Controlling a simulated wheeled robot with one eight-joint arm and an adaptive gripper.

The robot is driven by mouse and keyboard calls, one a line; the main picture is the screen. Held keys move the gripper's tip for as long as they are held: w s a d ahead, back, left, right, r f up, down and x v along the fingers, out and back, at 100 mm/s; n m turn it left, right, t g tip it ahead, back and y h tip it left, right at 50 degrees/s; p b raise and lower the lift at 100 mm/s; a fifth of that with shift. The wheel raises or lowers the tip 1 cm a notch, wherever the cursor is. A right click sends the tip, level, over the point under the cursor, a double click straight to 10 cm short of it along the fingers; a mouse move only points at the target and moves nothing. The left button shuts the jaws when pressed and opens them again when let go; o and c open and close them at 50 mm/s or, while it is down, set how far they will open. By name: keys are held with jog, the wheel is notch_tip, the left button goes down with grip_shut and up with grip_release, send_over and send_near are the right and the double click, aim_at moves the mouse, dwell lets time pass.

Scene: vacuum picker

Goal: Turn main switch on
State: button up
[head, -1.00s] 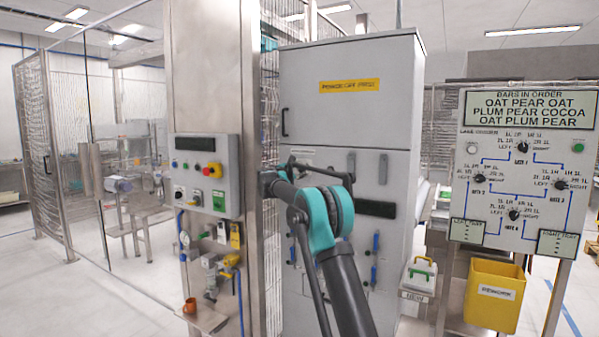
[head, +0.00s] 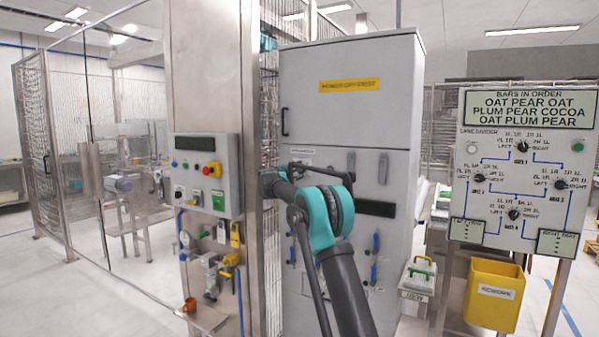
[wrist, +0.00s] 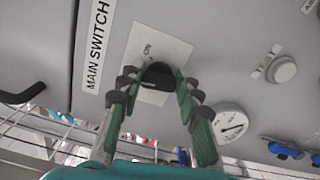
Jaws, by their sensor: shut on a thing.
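The main switch is a dark knob (wrist: 159,73) on a white square plate (wrist: 172,50) in the wrist view. A white label (wrist: 95,45) beside it reads MAIN SWITCH. Small print on the plate above the knob seems to read ON. My gripper (wrist: 154,82) has its green-padded fingers shut on the knob, one on each side. The fingers hide part of the knob, so I cannot tell its exact angle. In the head view my arm blocks the knob and the fingertips at the grey cabinet (head: 345,140).
In the wrist view, a round gauge (wrist: 229,122), a grey knob (wrist: 282,69) and blue valves (wrist: 285,149) sit right of the switch. A dark handle (wrist: 20,95) is at left. In the head view a control box (head: 205,175) hangs on the steel column left of my arm.

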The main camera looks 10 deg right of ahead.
jog(key=m, duration=1.1)
jog(key=shift+a+f, duration=0.1)
jog(key=shift+f, duration=0.25)
jog(key=o, duration=1.2)
jog(key=shift+c, duration=0.2)
jog(key=v, duration=1.2)
